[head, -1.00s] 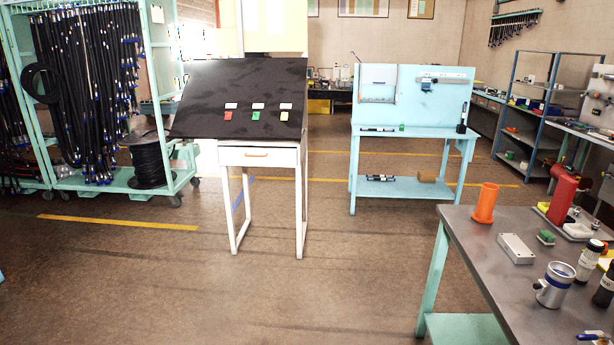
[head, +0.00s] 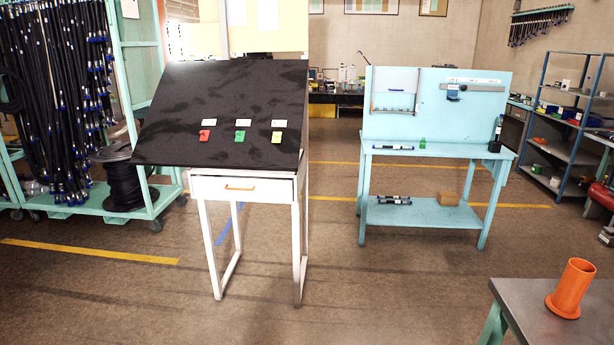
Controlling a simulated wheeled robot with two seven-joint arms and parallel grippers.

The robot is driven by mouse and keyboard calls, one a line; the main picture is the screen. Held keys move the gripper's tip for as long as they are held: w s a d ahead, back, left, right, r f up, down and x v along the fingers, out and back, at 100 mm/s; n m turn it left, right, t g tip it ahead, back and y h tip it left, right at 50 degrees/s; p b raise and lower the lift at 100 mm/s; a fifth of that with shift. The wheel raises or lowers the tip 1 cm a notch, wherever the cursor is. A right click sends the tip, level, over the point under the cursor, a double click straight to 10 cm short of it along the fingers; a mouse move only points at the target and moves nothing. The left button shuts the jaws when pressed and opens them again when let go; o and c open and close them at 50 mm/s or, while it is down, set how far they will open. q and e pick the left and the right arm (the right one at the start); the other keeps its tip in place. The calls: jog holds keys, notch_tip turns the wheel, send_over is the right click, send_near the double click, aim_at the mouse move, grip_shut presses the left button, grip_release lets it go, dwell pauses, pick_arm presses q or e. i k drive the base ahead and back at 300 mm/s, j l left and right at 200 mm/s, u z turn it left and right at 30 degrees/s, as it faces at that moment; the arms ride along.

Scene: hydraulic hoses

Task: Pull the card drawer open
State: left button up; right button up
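The card drawer (head: 243,189) is a white drawer front with an orange handle (head: 240,188). It sits under the black slanted board (head: 220,110) of a white-legged stand, ahead and a little left of centre. The drawer looks closed. The board carries red, green and yellow cards or tags, each below a white label. Neither of my grippers shows in the head view.
A grey-topped bench (head: 530,305) with an orange cup-like part (head: 571,288) stands at the near right. A light-blue workbench (head: 437,152) stands farther back, right of centre. A hose rack (head: 125,75) is at the left. The floor (head: 330,310) before the stand is clear.

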aim_at(255, 188)
jog(key=i, duration=1.7)
